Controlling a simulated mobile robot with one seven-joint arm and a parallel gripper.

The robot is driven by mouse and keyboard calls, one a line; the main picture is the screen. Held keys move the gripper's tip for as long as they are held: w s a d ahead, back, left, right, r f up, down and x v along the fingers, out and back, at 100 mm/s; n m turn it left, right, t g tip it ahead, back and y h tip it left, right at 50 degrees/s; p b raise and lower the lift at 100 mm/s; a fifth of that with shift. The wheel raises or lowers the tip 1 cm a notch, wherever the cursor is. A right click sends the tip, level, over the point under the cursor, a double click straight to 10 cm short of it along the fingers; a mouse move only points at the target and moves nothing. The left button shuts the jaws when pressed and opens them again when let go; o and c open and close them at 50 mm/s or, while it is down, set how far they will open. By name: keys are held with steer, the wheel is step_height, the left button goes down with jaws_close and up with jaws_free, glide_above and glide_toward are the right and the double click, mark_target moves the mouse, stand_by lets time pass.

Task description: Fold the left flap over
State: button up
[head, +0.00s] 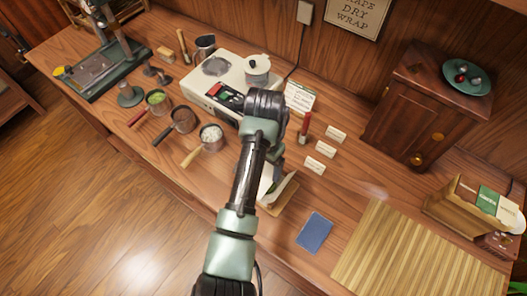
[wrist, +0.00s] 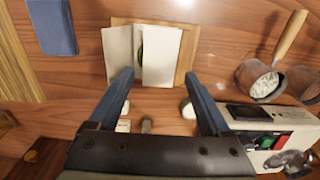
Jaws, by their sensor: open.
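A white paper wrapper (wrist: 162,56) lies on a wooden board (wrist: 187,52) in the wrist view. Its left-hand panel (wrist: 118,54) stands beside a narrow dark gap where a strip of green (wrist: 140,48) shows. I cannot tell how far each panel is folded. In the head view the wrapper (head: 284,189) is partly hidden by my arm, with one side seeming raised, and the board (head: 280,208) shows below it. My gripper (wrist: 159,76) is open, its two blue fingers apart and nothing seen between them except paper and table beyond. Whether a fingertip touches the paper is unclear.
A blue booklet (head: 314,232) and a slatted mat (head: 400,255) lie right of the board. Small white cards (head: 320,164) and a red-topped stick (head: 305,126) stand behind it. Several pans, one of them white-filled (head: 211,137), and a cream appliance (head: 228,84) stand left.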

step_height(320, 180, up, 8)
steer(key=shift+p, duration=0.45)
steer(key=shift+d, duration=0.1)
steer(key=w+d+r+n+t+h, duration=0.1)
steer(key=w+d+r+t, duration=0.3)
steer(key=r, duration=0.5)
steer(key=w+d+r+n+t+h, duration=0.1)
steer(key=w+r+t, duration=0.55)
steer(key=r, duration=0.25)
step_height(320, 180, up, 12)
steer(key=t, duration=0.4)
steer(key=s+a+r+n+t, duration=0.1)
steer(key=s+r+t, duration=0.3)
steer(key=r, duration=0.5)
steer(key=s+a+r+n+t+y, duration=0.1)
steer(key=s+a+r+n+t, duration=0.1)
steer(key=s+r+t, duration=0.2)
steer(key=s+a+r+n+t, duration=0.2)
steer(key=s+r+t, duration=0.2)
steer(key=s+r, duration=0.5)
step_height(320, 180, up, 5)
steer(key=shift+s+a+r+t+y, duration=0.1)
steer(key=shift+s+a+t+y, duration=0.1)
steer(key=shift+s+t+y, duration=0.2)
